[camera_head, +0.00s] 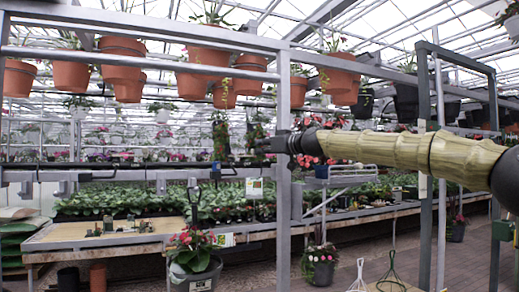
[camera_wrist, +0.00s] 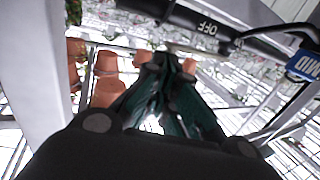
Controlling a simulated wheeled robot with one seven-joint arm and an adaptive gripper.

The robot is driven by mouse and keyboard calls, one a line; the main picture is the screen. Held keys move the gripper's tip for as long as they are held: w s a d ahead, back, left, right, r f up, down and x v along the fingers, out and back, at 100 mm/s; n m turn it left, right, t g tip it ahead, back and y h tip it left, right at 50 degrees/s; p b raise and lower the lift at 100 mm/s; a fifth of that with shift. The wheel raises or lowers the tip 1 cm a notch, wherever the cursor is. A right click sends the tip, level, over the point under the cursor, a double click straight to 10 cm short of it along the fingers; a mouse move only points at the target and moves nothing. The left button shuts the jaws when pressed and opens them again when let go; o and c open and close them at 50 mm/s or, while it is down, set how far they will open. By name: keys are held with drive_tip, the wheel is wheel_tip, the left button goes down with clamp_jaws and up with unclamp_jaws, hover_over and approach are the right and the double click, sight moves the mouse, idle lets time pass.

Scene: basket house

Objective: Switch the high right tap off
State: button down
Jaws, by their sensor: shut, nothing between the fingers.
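My gripper (camera_wrist: 166,62) is shut and empty in the wrist view, its dark green fingers together and pointing up the picture. Just beyond the fingertips is a black rounded bar or pipe marked OFF (camera_wrist: 200,28); the lettering is tilted and upside down. It appears to be part of the tap, but I cannot tell where its handle is or whether the fingers touch it. In the head view my gripper (camera_head: 268,144) is a small dark shape beside the grey upright post, at the end of my arm reaching in from the right. I cannot make out the tap there.
A grey post (camera_head: 283,200) stands next to my gripper. Terracotta pots (camera_head: 205,72) hang above. A potting table (camera_head: 90,235) stands at the lower left.

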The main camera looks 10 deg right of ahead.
drive_tip(key=shift+d, duration=0.1)
drive_tip(key=d+b+v, duration=0.1)
drive_tip(key=b+v, duration=0.4)
drive_tip(key=v, duration=0.8)
drive_tip(key=shift+d, duration=0.25)
drive_tip(key=shift+s+f, duration=0.1)
